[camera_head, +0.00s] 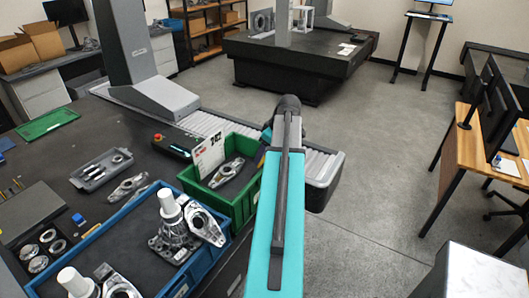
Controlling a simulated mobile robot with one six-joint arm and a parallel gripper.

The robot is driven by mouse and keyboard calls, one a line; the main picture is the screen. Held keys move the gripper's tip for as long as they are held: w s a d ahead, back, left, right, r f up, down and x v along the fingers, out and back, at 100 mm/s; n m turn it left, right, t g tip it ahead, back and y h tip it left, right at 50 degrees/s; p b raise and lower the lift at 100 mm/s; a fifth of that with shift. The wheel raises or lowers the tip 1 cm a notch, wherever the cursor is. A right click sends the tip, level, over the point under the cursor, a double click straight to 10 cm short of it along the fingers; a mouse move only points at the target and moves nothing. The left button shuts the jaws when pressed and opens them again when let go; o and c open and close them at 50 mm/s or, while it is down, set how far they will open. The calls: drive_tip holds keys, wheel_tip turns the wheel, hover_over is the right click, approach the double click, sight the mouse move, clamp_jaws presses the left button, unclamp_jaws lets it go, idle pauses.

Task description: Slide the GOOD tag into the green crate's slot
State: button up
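The green crate (241,207) stands on the dark table just left of my teal arm, with grey metal parts inside. A white tag (209,155) with dark and red print stands upright, slightly tilted, at the crate's back left side. The print is too small to read surely, and I cannot tell whether the tag sits in the slot or is held there. My arm runs up the middle of the picture and bends down behind its elbow. My gripper is hidden from this view, and the arm covers the crate's right side.
A blue crate (178,283) with metal castings and white cylinders stands in front. A grey tray (92,173) and a flat green tray (47,123) lie to the left. A grey gantry column (130,45) rises behind. Open floor lies to the right.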

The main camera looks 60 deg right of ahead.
sight(261, 173)
drive_tip(key=shift+f, duration=0.2)
drive_tip(key=shift+f+b, duration=0.5)
drive_tip(key=shift+f, duration=0.45)
drive_tip(key=shift+f, duration=0.25)
drive_tip(key=shift+f+b, duration=0.65)
drive_tip(key=shift+f, duration=0.1)
drive_tip(key=shift+f+b, duration=1.35)
drive_tip(key=shift+f, duration=0.55)
idle(2.5)
idle(0.3)
drive_tip(key=o, duration=1.3)
drive_tip(key=shift+o, duration=0.2)
drive_tip(key=shift+r, duration=0.2)
